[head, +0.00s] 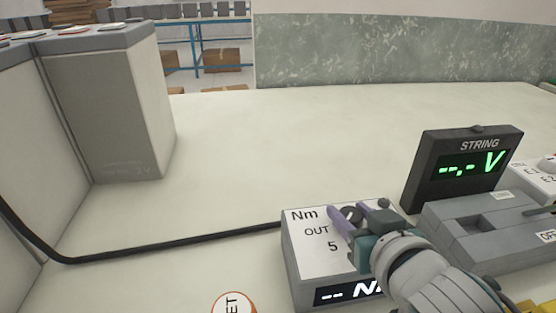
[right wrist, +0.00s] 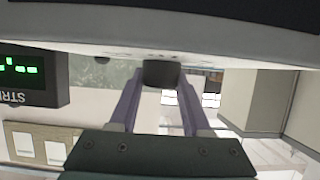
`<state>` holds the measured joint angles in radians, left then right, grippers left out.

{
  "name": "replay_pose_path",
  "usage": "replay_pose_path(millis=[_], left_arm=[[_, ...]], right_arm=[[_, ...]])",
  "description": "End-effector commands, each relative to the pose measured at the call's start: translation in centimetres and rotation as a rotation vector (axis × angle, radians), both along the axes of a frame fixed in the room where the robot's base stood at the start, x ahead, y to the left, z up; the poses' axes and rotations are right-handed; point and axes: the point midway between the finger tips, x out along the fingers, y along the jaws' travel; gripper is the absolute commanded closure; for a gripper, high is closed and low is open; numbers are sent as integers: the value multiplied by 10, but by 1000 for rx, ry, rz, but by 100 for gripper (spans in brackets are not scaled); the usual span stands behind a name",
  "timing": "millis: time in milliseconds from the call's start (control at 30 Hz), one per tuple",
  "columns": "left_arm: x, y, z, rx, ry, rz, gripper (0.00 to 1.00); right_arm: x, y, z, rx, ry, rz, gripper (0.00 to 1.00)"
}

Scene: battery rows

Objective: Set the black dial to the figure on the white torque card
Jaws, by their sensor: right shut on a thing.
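The black dial (right wrist: 161,73) sits between the two purple fingers of my right gripper (right wrist: 160,82) in the right wrist view. In the head view the dial (head: 351,213) is partly hidden by the fingers, on top of a white-faced box (head: 306,245) marked "Nm", "OUT" and "5". My right gripper (head: 354,217) is shut on the dial. The box's front display (head: 345,293) shows dashes and a partly covered unit, with my arm over its right side. I cannot make out a white torque card in either view. My left gripper is not in view.
A STRING meter (head: 466,167) reading dashes and V stands right of the box, behind a grey unit (head: 480,232). A black cable (head: 160,248) runs left from the box. An orange-ringed round label (head: 233,306) lies in front. Tall grey blocks (head: 110,110) stand left; the middle bench is clear.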

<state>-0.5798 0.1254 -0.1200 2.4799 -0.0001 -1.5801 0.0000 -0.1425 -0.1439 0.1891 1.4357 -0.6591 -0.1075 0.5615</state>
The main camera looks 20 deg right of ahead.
Motion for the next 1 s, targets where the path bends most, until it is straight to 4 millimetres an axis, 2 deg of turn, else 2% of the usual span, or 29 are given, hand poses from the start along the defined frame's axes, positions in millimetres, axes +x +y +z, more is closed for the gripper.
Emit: replay_pose_path(millis=[267, 567, 733, 1000], left_arm=[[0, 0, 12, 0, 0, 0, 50], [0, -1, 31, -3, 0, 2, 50], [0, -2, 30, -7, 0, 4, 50], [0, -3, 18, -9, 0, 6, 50]], right_arm=[[0, -1, 2, -5, 3, 74, 100], [0, -4, 2, -12, 7, 295, 100], [0, -4, -1, -12, 6, 439, 100], [0, -4, -3, -8, 4, 632, 100]])
